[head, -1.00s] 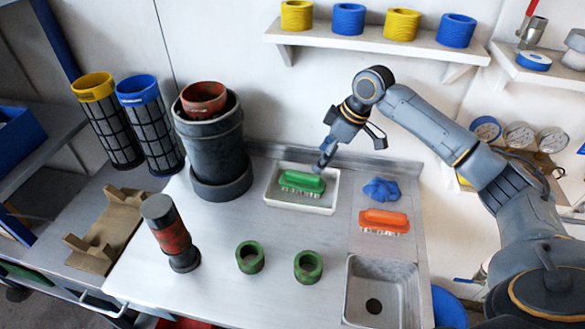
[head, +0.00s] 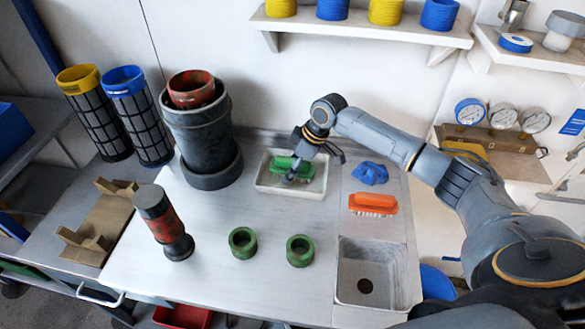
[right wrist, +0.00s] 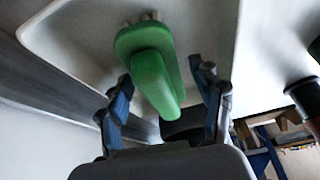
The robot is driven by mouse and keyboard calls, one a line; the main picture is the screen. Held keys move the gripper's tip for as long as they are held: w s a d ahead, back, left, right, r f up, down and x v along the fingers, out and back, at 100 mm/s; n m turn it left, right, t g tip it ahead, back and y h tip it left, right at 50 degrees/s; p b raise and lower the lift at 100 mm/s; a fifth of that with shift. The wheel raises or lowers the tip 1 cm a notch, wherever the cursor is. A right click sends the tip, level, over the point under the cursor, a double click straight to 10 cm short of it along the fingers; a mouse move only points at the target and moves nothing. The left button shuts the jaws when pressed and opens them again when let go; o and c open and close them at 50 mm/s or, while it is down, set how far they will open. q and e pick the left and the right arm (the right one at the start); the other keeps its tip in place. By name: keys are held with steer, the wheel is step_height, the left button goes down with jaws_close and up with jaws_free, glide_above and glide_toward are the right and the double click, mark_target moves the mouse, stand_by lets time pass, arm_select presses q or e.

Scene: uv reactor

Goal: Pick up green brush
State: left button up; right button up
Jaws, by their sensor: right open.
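The green brush (head: 284,164) lies in a white tray (head: 264,184) at the back of the bench. My left gripper is not in view.
Two green rings (head: 243,241) and a dark red-banded cylinder (head: 163,224) stand in front. A large dark canister (head: 201,135) stands left of the tray.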

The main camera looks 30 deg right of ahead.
steer(key=shift+r, duration=0.1)
steer(key=c, duration=1.3)
steer(key=shift+r, duration=0.1)
steer(key=shift+r, duration=0.55)
steer(key=s+a+r, duration=0.3)
steer(key=s+r, duration=0.3)
steer(key=s+a+r, duration=0.2)
steer(key=s+r, duration=0.3)
steer(key=s, duration=0.1)
steer(key=shift+s+a+r+b, duration=0.35)
steer(key=shift+a+b, duration=0.05)
steer(key=shift+b, duration=0.05)
